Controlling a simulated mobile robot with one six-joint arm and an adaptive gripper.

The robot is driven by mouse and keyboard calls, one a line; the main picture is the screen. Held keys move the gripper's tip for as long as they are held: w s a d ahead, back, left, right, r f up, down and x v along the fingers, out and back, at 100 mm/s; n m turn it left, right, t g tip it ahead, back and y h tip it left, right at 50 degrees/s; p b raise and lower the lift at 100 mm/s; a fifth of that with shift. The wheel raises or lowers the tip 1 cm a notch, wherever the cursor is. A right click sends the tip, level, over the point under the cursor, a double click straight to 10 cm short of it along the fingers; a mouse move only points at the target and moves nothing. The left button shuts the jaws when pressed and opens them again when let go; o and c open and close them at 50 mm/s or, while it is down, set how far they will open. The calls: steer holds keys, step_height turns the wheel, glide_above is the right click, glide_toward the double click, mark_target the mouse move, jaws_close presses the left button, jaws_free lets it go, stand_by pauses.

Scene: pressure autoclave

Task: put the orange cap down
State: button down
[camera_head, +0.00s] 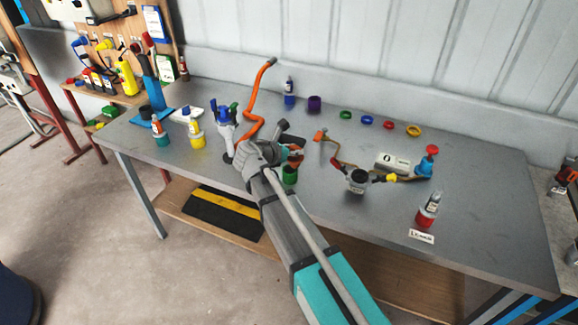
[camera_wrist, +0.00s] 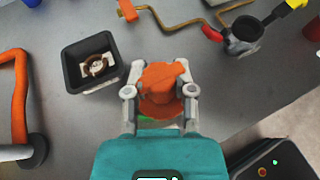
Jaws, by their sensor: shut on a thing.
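My gripper (camera_wrist: 161,88) is shut on the orange cap (camera_wrist: 162,80), seen from above in the wrist view. The cap sits between the two fingers, over the grey table. In the head view my gripper (camera_head: 290,155) is near the middle of the table, and the cap (camera_head: 296,147) shows partly behind it. Whether the cap touches the table cannot be told. A green container (camera_head: 290,175) stands close by my gripper, and a bit of green shows under the cap in the wrist view.
A black square holder (camera_wrist: 70,70) with a ring-like part inside is left of the cap. A bent orange pipe (camera_head: 250,120) stands left of it. A brass pipe with a dark cup (camera_head: 357,182) lies right. Coloured rings (camera_head: 366,120) line the back. Bare table (camera_head: 300,222) shows at the front.

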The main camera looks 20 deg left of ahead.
mark_target(290, 160)
steer(key=shift+w+a+f+b, duration=0.3)
steer(key=shift+f+b, duration=0.1)
steer(key=shift+f, duration=0.1)
steer(key=shift+w+a+f+b, duration=0.3)
steer(key=shift+w+f+b, duration=0.05)
steer(key=shift+f, duration=0.2)
steer(key=shift+w+a+f+b, duration=0.3)
steer(key=shift+f+b, duration=0.1)
steer(key=shift+f, duration=0.1)
steer(key=shift+w+a+f+b, duration=0.15)
steer(key=shift+f+b, duration=0.85)
steer(key=shift+w+a+f+b, duration=0.1)
steer(key=shift+f+b, duration=0.9)
steer(key=shift+f+b, duration=0.45)
steer(key=shift+f, duration=0.05)
steer(key=shift+c, duration=2.2)
jaws_free()
steer(key=shift+r, duration=0.1)
steer(key=shift+r, duration=0.1)
